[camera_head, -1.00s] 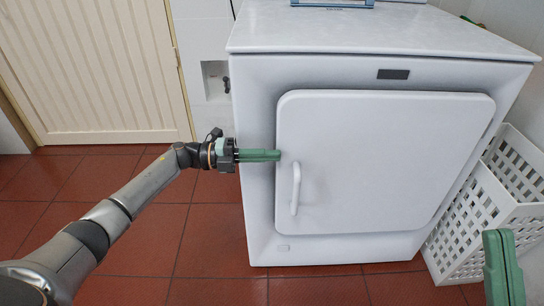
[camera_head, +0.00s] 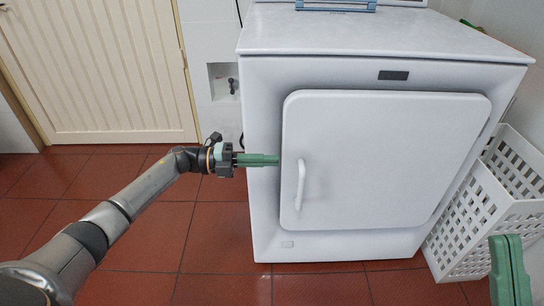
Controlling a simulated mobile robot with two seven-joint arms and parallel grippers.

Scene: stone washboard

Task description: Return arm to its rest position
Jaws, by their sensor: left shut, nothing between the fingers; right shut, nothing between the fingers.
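My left arm reaches in from the left, and its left gripper (camera_head: 262,160) is shut and empty. Its green fingers point right, level with the upper end of the door handle (camera_head: 300,185) and a little to its left. The fingertips appear close to the left edge of the white door (camera_head: 390,150); I cannot tell if they touch. My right gripper (camera_head: 508,262) shows at the bottom right, with its green fingers together and empty. The rest of the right arm is out of view.
The white machine (camera_head: 380,38) has its door shut. A white slatted basket (camera_head: 490,215) stands against its right side. A cream door (camera_head: 95,70) is at the back left. The red tiled floor (camera_head: 215,240) is clear at the front left. A wall tap (camera_head: 232,86) sits left of the machine.

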